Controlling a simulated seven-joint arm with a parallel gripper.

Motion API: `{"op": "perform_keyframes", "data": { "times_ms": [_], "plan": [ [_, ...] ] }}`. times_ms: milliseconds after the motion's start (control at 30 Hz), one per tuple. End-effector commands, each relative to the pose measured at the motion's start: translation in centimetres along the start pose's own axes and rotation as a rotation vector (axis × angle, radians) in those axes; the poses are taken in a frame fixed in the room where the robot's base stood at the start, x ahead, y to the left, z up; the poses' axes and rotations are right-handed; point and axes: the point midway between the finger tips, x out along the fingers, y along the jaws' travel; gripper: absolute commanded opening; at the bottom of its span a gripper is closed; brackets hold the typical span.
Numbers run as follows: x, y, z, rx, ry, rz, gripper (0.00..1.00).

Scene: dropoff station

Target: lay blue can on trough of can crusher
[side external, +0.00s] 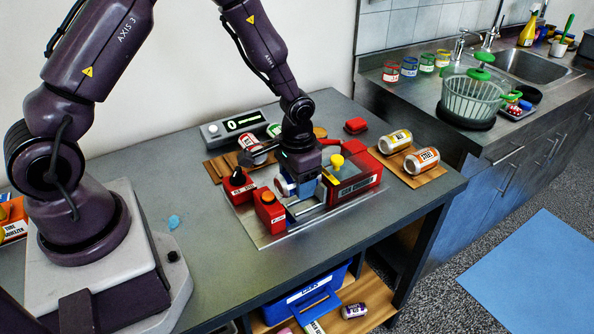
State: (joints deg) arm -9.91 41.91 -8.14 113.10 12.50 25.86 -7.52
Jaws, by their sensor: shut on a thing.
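The can crusher has a red housing (359,178) on a metal base plate (272,239), with a yellow knob (337,161) and red blocks at its left. Its trough (309,209) lies between the red blocks and the housing. My gripper (299,190) points down over the trough and is shut on the blue can (282,185). Only a blue and white part of the can shows; my gripper hides much of it. I cannot tell whether the can touches the trough.
Cans lie on a wooden board (438,178) to the right and on another board (213,168) behind the crusher. A scale with a display (241,122) and a red button (356,126) stand at the back. The table's front left is mostly clear.

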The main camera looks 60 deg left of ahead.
Motion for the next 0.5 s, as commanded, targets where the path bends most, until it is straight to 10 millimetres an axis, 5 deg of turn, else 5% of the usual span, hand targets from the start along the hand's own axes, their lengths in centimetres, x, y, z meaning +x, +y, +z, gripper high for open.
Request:
{"op": "perform_keyframes", "data": {
  "times_ms": [500],
  "plan": [
    [4.4, 0.0, 0.0, 0.002, -0.001, 0.0, 0.44]
  ]
}}
